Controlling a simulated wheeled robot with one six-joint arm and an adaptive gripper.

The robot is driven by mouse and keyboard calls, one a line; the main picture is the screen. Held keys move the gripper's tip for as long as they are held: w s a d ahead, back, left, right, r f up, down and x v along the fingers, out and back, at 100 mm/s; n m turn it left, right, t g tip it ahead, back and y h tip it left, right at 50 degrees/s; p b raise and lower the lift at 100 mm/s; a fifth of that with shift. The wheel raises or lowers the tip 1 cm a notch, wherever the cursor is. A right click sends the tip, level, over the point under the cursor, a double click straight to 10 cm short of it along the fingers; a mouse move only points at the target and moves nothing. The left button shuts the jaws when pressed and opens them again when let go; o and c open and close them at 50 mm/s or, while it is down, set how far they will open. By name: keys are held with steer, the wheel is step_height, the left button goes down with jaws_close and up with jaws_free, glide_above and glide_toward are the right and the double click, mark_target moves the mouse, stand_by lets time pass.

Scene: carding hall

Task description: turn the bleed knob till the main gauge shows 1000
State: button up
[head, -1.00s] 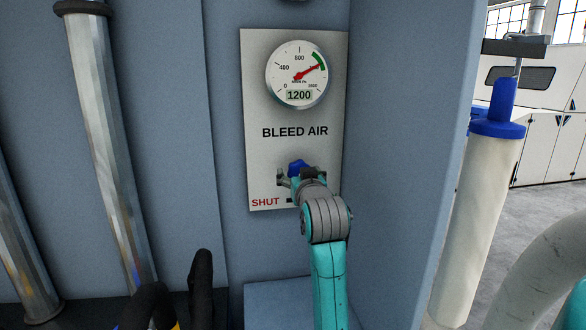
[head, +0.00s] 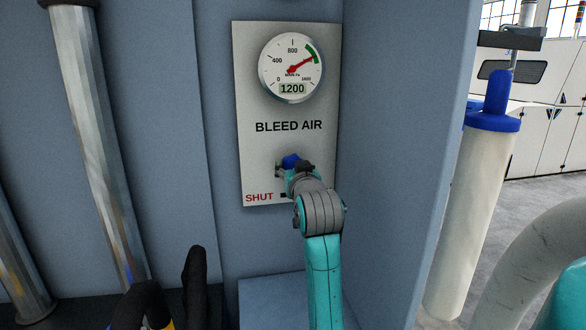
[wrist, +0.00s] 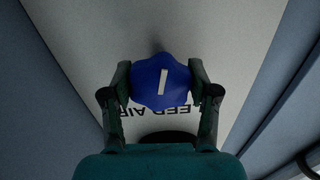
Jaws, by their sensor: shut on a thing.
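The blue bleed knob (head: 290,161) sits on the white BLEED AIR panel (head: 255,165), below the lettering. In the wrist view the knob (wrist: 158,82) has a white pointer line, tilted slightly from the picture's vertical. My gripper (wrist: 163,88) is shut on the knob, one finger on each side. In the head view my gripper (head: 293,170) and wrist hide the lower part of the knob and some of the panel. The main gauge (head: 291,67) above has a red needle at the green band, and its display reads 1200.
The red SHUT label (head: 259,198) is at the panel's lower left. A blue-grey wall (head: 400,120) stands close on the right. A metal pipe (head: 95,140) rises on the left, and a cream cylinder with a blue top (head: 475,190) stands at the right.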

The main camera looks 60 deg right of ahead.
steer(key=m, duration=0.5)
steer(key=shift+m, duration=0.3)
steer(key=m, duration=0.6)
steer(key=shift+w, duration=0.1)
steer(key=m, duration=0.6)
steer(key=shift+r+m, duration=0.1)
steer(key=shift+m, duration=0.2)
steer(key=m, duration=0.5)
steer(key=shift+m, duration=0.3)
steer(key=o, duration=1.1)
steer(key=shift+o, duration=0.2)
steer(key=shift+a+r, duration=0.1)
